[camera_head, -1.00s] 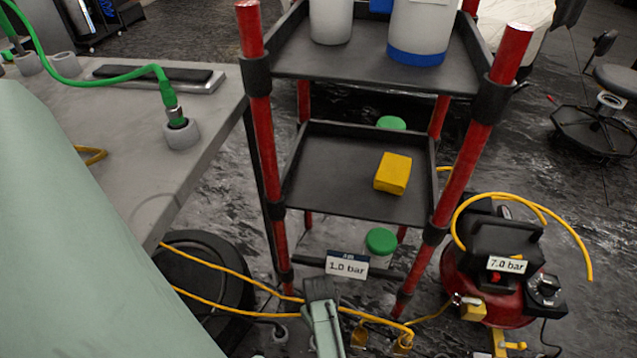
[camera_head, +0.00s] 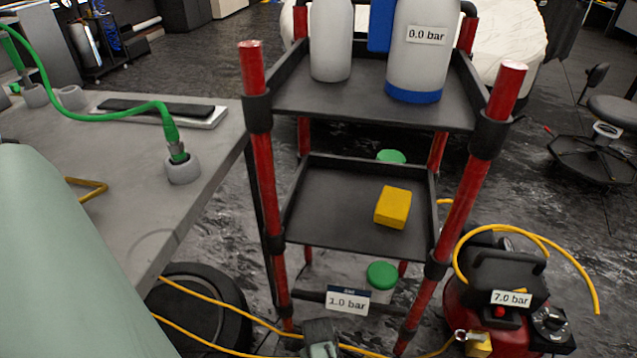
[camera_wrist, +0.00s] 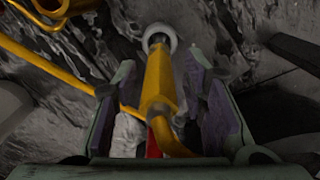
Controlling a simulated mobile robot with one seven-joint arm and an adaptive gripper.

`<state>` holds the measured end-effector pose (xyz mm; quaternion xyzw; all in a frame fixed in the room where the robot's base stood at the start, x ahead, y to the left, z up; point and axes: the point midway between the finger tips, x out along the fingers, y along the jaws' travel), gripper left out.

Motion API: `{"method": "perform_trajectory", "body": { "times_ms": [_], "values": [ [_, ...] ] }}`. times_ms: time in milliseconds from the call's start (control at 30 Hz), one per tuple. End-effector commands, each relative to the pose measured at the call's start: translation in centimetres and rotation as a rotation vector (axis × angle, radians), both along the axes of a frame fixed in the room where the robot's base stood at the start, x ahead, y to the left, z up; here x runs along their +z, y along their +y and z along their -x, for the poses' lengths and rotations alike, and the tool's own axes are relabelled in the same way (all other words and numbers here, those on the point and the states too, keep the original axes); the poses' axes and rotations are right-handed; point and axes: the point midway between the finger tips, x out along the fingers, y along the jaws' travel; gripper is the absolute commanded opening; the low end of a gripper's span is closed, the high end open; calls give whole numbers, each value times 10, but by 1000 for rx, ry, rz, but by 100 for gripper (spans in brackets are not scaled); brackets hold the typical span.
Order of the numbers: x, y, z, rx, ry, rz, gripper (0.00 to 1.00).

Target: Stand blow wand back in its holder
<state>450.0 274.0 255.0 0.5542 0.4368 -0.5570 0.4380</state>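A yellow wand (camera_wrist: 158,85) lies between the two fingers of my gripper (camera_wrist: 160,105) in the wrist view. Dark gaps show on both sides of it, so my gripper looks open around it. The wand's dark tip meets a pale round ring (camera_wrist: 160,38), which may be its holder; I cannot tell whether the tip is inside. A red part shows low between the fingers. In the head view my gripper (camera_head: 321,340) is at the bottom edge, in front of the cart's foot, its fingertips cut off. The wand cannot be made out there.
A red-posted cart (camera_head: 345,205) with black shelves stands ahead, bearing a yellow block (camera_head: 393,207) and white bottles. A red compressor (camera_head: 470,310) labelled 7.0 bar is right. A grey table (camera_head: 120,215) with a green hose (camera_head: 110,115) is left. Yellow hoses (camera_head: 215,300) cross the floor.

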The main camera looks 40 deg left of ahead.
Motion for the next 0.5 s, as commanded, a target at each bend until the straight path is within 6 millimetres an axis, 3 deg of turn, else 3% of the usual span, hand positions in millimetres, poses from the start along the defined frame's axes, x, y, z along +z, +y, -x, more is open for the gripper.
{"method": "perform_trajectory", "body": {
  "times_ms": [167, 500],
  "values": [
    [17, 1, -1, -1, -2, -3, 39],
    [87, 1, -1, -1, -3, -3, 39]
  ]
}}
